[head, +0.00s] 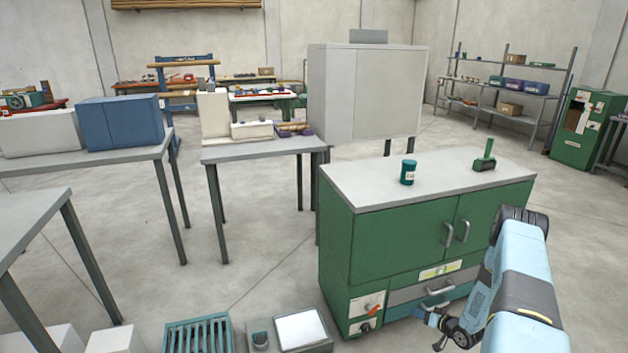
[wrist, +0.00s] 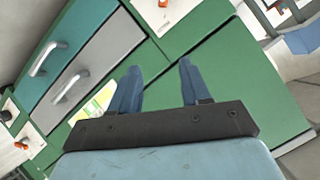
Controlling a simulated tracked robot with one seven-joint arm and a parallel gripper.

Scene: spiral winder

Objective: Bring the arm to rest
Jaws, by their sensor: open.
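My gripper (head: 428,317) is low in front of the green cabinet (head: 390,241), near its lower drawers in the head view. In the wrist view my gripper (wrist: 160,88) shows two blue fingers spread apart with nothing between them. Green cabinet panels (wrist: 225,70) fill the view beyond the fingertips. I cannot tell whether the fingers touch the cabinet. My arm (head: 520,285) reaches in from the lower right of the head view and is bent down beside the cabinet.
A teal can (head: 408,172) and a green tool (head: 485,158) stand on the cabinet top. Drawer handles (head: 440,285) and a red knob (head: 373,310) are close to my gripper. A teal crate (head: 197,334) is on the floor left. Open floor (head: 255,240) lies left of the cabinet.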

